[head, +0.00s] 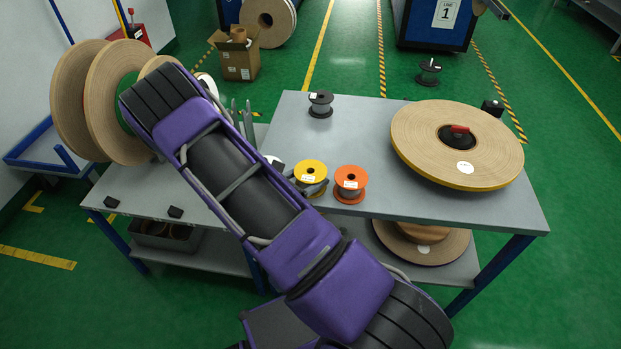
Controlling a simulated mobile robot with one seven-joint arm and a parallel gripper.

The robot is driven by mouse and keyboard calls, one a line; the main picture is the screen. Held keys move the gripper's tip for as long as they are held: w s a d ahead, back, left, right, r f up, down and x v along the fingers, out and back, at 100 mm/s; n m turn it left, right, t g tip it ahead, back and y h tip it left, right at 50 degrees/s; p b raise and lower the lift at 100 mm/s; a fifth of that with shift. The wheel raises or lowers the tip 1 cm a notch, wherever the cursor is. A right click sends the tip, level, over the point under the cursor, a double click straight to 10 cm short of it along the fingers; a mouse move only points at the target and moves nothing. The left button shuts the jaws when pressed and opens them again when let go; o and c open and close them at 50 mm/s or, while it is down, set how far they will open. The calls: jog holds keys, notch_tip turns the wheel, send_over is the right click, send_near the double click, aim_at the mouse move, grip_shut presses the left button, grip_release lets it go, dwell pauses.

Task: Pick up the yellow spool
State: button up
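The yellow spool (311,168) stands upright on the grey table (365,115), just right of my arm. It has a dark centre hole and a white label on top. My arm crosses the view and hides most of my gripper (304,182). Dark grey parts that look like its fingertips show at the spool's left and front lower side. Whether they touch it, and the gap between them, cannot be made out. An orange spool (351,178) stands close to the right of the yellow one.
A large tan reel (457,140) lies flat on the right. More large reels (117,95) stand upright at the left. The table middle behind the orange spool is clear.

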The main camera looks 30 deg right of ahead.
grip_shut()
jog(key=shift+r, duration=0.1)
